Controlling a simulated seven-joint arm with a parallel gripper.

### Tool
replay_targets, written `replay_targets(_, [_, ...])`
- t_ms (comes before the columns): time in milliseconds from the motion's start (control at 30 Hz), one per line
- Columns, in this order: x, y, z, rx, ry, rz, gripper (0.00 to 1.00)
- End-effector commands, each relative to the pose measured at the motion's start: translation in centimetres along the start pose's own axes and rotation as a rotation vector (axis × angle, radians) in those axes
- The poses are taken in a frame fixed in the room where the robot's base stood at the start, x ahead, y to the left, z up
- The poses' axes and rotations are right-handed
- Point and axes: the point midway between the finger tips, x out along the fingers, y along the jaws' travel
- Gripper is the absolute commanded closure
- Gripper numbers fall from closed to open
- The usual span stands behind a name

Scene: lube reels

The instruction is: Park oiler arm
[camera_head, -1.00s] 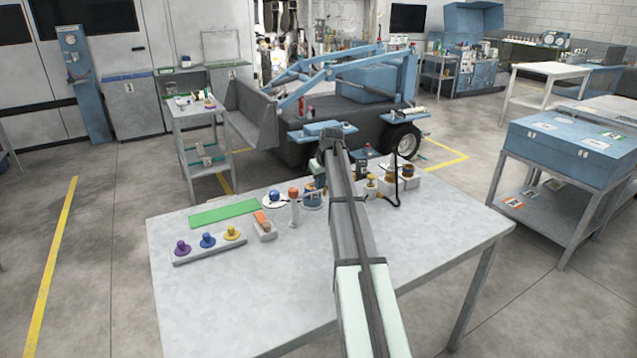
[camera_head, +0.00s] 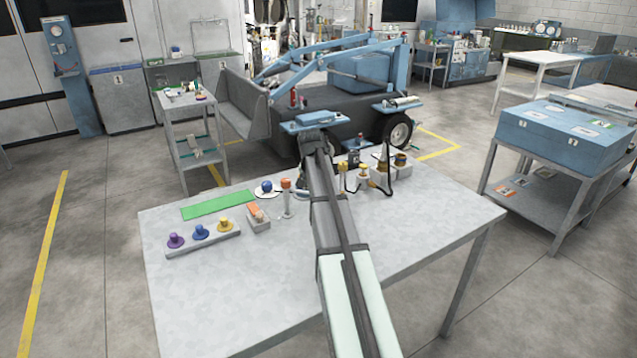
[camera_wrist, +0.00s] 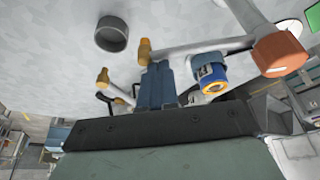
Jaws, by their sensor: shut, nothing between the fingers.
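In the wrist view, a pale bar (camera_wrist: 205,45) runs from a brass knob (camera_wrist: 145,50) to an orange-capped post (camera_wrist: 280,52); it looks like the oiler arm, though I cannot be sure. A blue cylinder with a yellow ring (camera_wrist: 210,77) sits beside the bar. My gripper (camera_wrist: 160,74) is shut and empty, its blue fingers close to the brass knob; I cannot tell whether they touch it. A second brass-tipped piece (camera_wrist: 104,78) is left of the fingers.
The grey table (camera_head: 290,275) bears a green mat (camera_head: 218,204), a tray of colored knobs (camera_head: 205,239), a small box (camera_head: 258,217) and a blue knob on a white disc (camera_head: 267,187). A dark cup (camera_wrist: 111,34) shows in the wrist view.

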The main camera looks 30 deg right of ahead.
Motion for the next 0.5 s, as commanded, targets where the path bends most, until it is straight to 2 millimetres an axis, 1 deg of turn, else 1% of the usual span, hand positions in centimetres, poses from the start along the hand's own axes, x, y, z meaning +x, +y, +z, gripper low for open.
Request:
replay_targets(67, [-0.2, 0.0, 0.6, 0.04, 0.0, 0.015, 1.0])
replay_targets(200, [-0.4, 0.1, 1.2, 0.034, 0.0, 0.013, 1.0])
replay_targets(500, [-0.6, 0.0, 1.8, 0.033, -0.001, 0.012, 1.0])
